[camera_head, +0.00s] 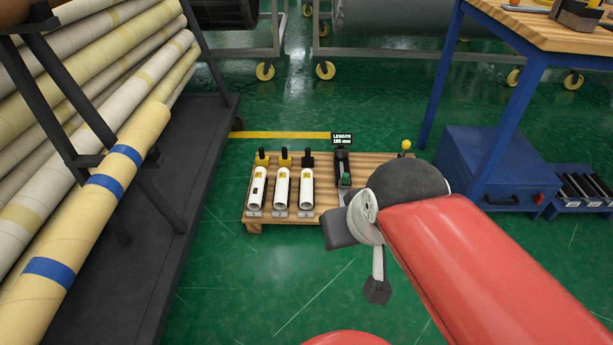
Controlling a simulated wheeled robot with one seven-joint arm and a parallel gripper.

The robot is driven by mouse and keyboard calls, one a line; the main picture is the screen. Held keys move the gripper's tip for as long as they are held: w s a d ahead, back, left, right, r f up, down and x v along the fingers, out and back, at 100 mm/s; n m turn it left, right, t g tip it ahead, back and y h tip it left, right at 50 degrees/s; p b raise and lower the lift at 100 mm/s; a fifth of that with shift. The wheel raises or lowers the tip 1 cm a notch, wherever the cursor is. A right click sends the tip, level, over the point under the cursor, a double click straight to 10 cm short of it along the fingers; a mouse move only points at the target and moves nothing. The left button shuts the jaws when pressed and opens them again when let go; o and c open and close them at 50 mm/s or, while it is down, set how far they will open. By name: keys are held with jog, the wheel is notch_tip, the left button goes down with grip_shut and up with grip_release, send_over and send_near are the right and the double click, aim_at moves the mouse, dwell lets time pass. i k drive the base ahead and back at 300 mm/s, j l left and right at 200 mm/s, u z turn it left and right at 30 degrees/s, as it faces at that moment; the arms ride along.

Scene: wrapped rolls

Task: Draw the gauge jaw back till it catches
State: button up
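The length gauge (342,166) is a dark upright device at the back right of a low wooden pallet (328,204). Its small display (342,139) reads LENGTH and what looks like 185 mm. A small green part (346,180) shows low on the gauge; I cannot tell if it is the jaw. My gripper (376,290) is in front of the pallet, at the end of my red arm, with a dark tip pointing down. It appears apart from the gauge. My arm hides the pallet's right part, and the finger opening is not clear.
A rack of long wrapped rolls (130,140) fills the left. A blue cabinet (485,165) and workbench are right. Green floor in front is clear.

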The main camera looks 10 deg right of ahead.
aim_at(344, 183)
jog(key=i+l, duration=0.2)
jog(key=i, duration=0.25)
jog(key=i+l, duration=0.25)
jog(key=i, duration=0.15)
